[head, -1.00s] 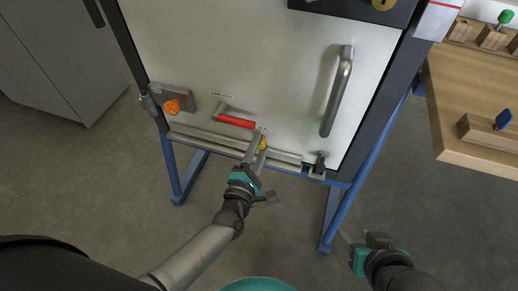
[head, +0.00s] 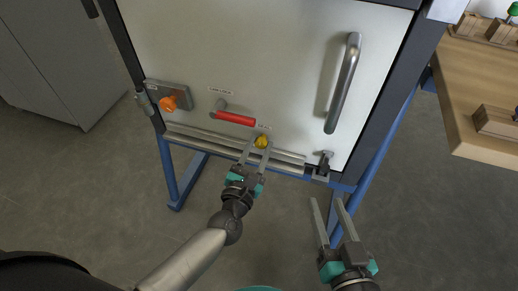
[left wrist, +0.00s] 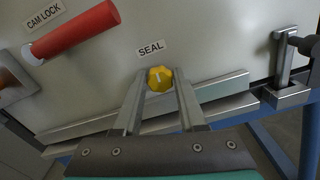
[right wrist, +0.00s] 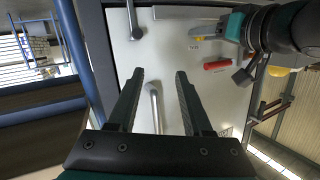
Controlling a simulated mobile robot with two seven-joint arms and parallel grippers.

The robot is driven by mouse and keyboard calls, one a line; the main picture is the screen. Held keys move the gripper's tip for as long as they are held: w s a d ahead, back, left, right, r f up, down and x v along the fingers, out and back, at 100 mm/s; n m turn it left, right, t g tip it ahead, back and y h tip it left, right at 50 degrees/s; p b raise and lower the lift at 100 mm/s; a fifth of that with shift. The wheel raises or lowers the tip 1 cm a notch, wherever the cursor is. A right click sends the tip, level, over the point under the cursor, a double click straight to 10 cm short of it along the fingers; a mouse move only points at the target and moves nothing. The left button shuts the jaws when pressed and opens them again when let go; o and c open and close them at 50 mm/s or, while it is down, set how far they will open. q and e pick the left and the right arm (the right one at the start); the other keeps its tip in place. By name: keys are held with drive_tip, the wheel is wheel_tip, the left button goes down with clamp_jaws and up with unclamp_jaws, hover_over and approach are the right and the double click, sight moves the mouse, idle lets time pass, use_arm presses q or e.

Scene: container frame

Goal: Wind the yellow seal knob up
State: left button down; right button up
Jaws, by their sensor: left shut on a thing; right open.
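The yellow seal knob (head: 262,142) is low on the white door (head: 285,60), under a small label. It also shows in the left wrist view (left wrist: 160,79), with a pale mark on its face, below the word SEAL. My left gripper (head: 260,150) has one finger on each side of the knob and is shut on it. In the left wrist view the fingertips (left wrist: 160,75) flank the knob left and right. My right gripper (head: 326,200) is open and empty, below and right of the knob, in front of the blue frame.
A red cam lock handle (head: 235,119) is up and left of the knob. An orange knob (head: 169,103) is further left. A long door handle (head: 343,85) is at right, a small latch (head: 324,163) below it. A metal rail (head: 210,143) runs beneath. A wooden table (head: 465,80) stands right.

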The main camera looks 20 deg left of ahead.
use_arm(q)
drive_tip(key=shift+n, duration=0.6)
use_arm(e)
drive_tip(key=shift+s+a+r+t, duration=0.25)
drive_tip(key=shift+r+t, duration=0.1)
drive_tip(key=shift+t, duration=0.05)
use_arm(q)
drive_tip(key=shift+c, duration=2.3)
unclamp_jaws()
drive_tip(key=shift+s, duration=0.1)
drive_tip(key=s+p, duration=0.2)
drive_tip(key=s, duration=1.3)
drive_tip(key=shift+a, duration=0.3)
use_arm(e)
drive_tip(key=d+f+g, duration=0.1)
drive_tip(key=d+g+h, duration=0.1)
drive_tip(key=g, duration=0.1)
drive_tip(key=d+f+g, duration=0.1)
drive_tip(key=shift+w+d+f+g+h, duration=0.25)
drive_tip(key=shift+d+f+g+h, duration=0.1)
drive_tip(key=shift+g+h, duration=0.05)
